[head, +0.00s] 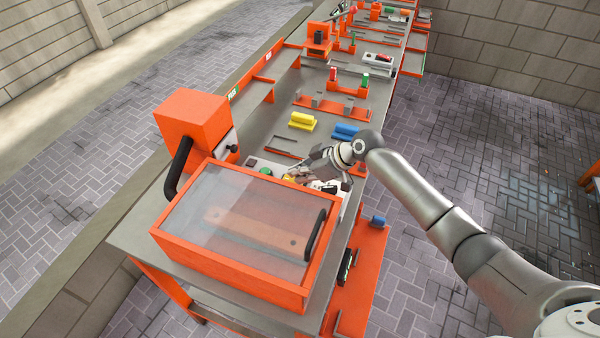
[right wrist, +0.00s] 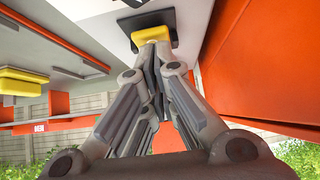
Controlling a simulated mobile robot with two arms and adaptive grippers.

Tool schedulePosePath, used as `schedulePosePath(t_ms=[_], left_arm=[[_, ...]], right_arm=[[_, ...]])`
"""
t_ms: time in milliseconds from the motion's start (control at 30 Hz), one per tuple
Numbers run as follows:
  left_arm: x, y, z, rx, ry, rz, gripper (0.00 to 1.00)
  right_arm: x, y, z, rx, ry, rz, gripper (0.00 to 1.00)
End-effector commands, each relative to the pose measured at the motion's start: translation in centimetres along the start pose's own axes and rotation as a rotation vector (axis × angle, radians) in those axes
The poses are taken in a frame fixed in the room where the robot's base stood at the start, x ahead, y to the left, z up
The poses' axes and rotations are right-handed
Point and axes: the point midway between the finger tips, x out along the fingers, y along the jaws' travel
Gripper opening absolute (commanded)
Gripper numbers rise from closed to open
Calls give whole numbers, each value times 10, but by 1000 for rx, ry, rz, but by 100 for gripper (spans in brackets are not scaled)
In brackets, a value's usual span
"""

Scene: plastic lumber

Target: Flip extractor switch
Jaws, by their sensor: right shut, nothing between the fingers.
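My right gripper (head: 308,167) reaches in from the right to a pale control panel (head: 340,205) behind the clear-lidded orange box. In the right wrist view its fingers (right wrist: 152,45) are together and empty. Their tips are at a yellow part (right wrist: 150,30) on a black base, and I cannot tell whether they touch it. The yellow part also shows small in the head view (head: 288,178), partly behind the gripper. I cannot tell whether it is the extractor switch; no label is readable. My left gripper is not in view.
The orange box (head: 168,243) with a clear lid and black handle stands in front of the panel. An orange machine head (head: 192,117) stands to the left. Yellow (head: 302,121) and blue (head: 346,131) blocks lie on the bench beyond. Paved floor (head: 490,150) is free at right.

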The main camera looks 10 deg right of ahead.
Motion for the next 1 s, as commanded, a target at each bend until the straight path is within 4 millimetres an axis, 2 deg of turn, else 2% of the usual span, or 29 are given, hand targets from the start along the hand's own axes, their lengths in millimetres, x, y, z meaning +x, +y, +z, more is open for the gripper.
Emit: schedulePosePath(t_ms=[133, 300, 367, 633, 1000], left_arm=[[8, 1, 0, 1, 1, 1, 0], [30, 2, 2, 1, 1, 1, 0], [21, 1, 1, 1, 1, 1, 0], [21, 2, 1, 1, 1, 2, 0], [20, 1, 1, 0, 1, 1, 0]], right_arm=[[3, 0, 5, 1, 16, -1, 0], [8, 0, 12, 2, 73, -1, 0], [3, 0, 6, 0, 69, -1, 0], [3, 0, 4, 1, 68, -2, 0], [8, 0, -10, 0, 68, -1, 0]])
